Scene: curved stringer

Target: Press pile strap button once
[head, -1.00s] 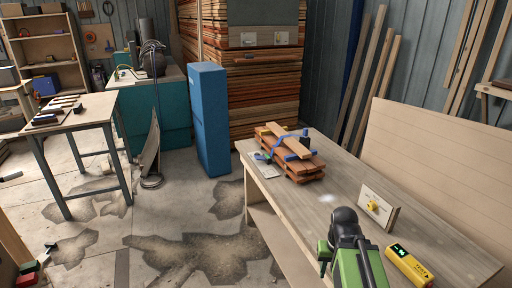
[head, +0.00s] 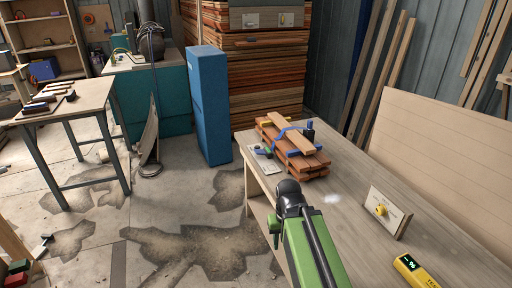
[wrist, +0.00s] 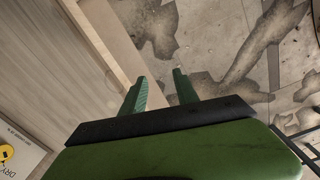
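A small stack of brown boards (head: 300,160) with blue straps or clamps lies on the workbench. A pale plate (head: 263,160) lies by its left side, with small details I cannot make out. I cannot tell which of these bears the pile strap button. My gripper (wrist: 160,88) is open and empty in the wrist view, over the bench edge and floor. In the head view my arm mostly hides it.
A white board with a yellow knob (head: 380,210) stands on the workbench (head: 345,185); its corner shows in the wrist view (wrist: 18,150). A yellow meter (head: 414,270) lies at the near right. A blue cabinet (head: 209,105) stands left of the pile. Floor between the tables is mostly clear.

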